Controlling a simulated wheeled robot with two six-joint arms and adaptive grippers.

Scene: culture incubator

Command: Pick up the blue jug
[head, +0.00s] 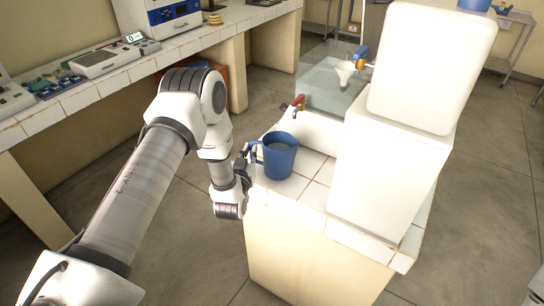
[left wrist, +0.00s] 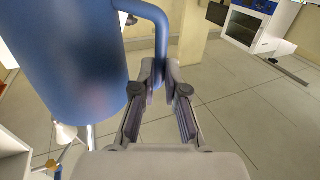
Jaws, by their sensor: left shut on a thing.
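The blue jug (head: 279,156) stands upright on the white tiled counter (head: 311,192) in the head view, with pale contents showing inside its rim. Its handle is on the left side, toward my left arm. My left gripper (head: 247,155) is at that handle, its fingers partly hidden by the wrist. In the left wrist view the jug (left wrist: 65,60) fills the upper left. The left gripper (left wrist: 160,72) is shut on the lower part of the jug's handle (left wrist: 158,25). My right gripper is not in view.
A tall white container (head: 395,150) stands on the counter right of the jug. A red tap (head: 298,101) and a glass-like tank (head: 330,84) are behind it. A tiled bench (head: 120,77) with instruments runs along the left wall. Open floor lies between.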

